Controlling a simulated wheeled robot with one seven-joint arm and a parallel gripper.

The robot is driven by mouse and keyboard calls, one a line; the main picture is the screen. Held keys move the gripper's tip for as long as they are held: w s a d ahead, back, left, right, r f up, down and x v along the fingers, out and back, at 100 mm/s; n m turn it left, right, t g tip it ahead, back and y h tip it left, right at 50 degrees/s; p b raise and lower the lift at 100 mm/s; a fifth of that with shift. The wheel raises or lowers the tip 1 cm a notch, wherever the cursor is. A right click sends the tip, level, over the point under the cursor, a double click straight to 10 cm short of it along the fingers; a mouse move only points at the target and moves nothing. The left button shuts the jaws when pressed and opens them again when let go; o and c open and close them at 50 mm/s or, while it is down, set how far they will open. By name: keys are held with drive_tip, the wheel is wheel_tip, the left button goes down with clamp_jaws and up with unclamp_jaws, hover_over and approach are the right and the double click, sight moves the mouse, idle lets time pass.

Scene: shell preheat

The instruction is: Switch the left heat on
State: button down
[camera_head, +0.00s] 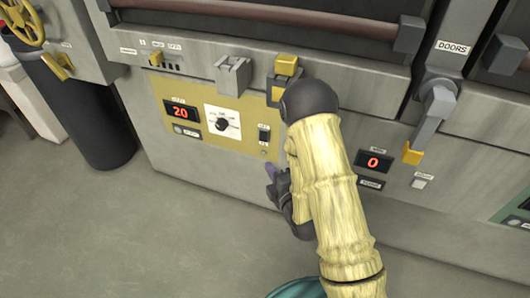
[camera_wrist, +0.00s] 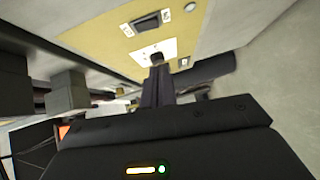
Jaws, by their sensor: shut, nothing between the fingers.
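The yellow control panel (camera_head: 238,108) on the machine front holds a red display reading 20 (camera_head: 182,112), a black dial on a white plate (camera_head: 222,123) and a small black rocker switch (camera_head: 264,133) with a label under it. I cannot tell whether the switch is on or off. My gripper (camera_head: 271,172) is just below and in front of the switch, partly hidden by my arm. In the wrist view, my shut, empty fingers (camera_wrist: 157,85) point toward the panel (camera_wrist: 105,35), with the dial plate (camera_wrist: 140,53) just beyond the tips. Contact with the switch cannot be made out.
A grey bracket (camera_head: 233,74) and a yellow-tipped lever (camera_head: 286,66) stick out above the panel. Another lever (camera_head: 430,120) and a display reading 0 (camera_head: 374,162) are to the right. A dark bin (camera_head: 90,100) stands left. The floor in front is clear.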

sight(260, 140)
drive_tip(key=w+b, duration=0.2)
drive_tip(key=w, duration=0.1)
drive_tip(key=w+a+b, duration=0.1)
drive_tip(key=w+b, duration=0.1)
drive_tip(key=w, duration=0.2)
drive_tip(key=w+a+f+b, duration=0.1)
drive_tip(key=w+b, duration=0.1)
drive_tip(key=w, duration=0.1)
drive_tip(key=shift+w, duration=0.4)
drive_tip(key=shift+f+b, duration=0.2)
drive_tip(key=shift+b, duration=0.2)
drive_tip(key=shift+w+f+b, duration=0.15)
drive_tip(key=shift+b, duration=0.25)
drive_tip(key=shift+d, duration=0.1)
drive_tip(key=shift+r, duration=0.2)
